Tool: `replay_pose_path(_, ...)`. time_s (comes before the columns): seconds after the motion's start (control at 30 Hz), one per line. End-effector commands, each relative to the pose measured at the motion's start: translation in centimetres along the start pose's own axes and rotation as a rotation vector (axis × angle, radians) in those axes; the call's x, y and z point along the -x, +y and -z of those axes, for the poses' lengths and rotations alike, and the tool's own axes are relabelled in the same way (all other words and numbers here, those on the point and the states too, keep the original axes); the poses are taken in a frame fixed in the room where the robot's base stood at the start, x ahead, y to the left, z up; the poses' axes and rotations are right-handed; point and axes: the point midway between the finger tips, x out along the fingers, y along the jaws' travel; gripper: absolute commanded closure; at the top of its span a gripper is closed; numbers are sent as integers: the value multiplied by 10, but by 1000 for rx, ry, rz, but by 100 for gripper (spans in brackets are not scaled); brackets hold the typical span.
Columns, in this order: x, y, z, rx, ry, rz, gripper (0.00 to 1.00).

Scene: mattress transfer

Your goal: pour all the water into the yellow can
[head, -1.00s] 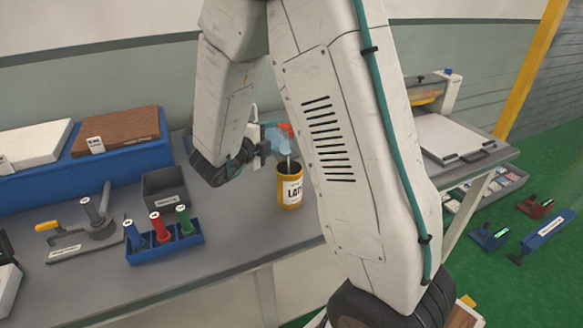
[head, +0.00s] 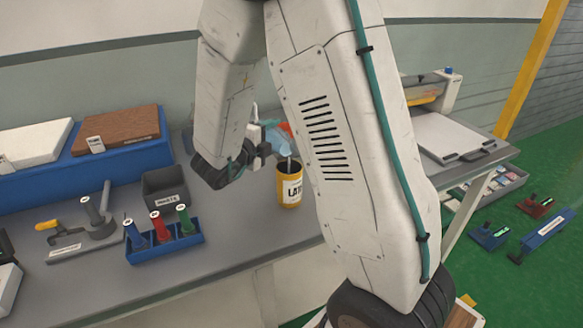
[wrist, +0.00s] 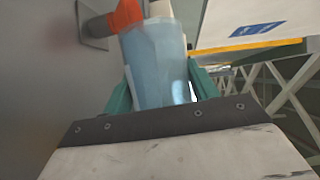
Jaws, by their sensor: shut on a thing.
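The yellow can (head: 290,187), with a white label and dark open top, stands upright on the grey bench. My gripper (wrist: 162,88) is shut on a pale blue see-through container (wrist: 158,62), which sits between its teal fingers. In the head view the container (head: 277,146) is tilted above the can, and a thin pale stream (head: 290,164) runs down to the can's mouth. My arm hides part of this area. How much water is in either vessel cannot be told.
A dark grey bin (head: 165,188) and a blue rack (head: 165,246) with blue, red and green pieces stand to the left on the bench. An orange part (wrist: 126,14) shows by the container. A press-like machine (head: 440,125) stands at the right.

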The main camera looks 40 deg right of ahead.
Motion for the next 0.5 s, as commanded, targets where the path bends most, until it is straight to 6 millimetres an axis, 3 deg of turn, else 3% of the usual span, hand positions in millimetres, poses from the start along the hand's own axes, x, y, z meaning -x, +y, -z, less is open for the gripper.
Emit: replay_pose_path(0.5, 1, 1, 0, -29, -5, 15, 69)
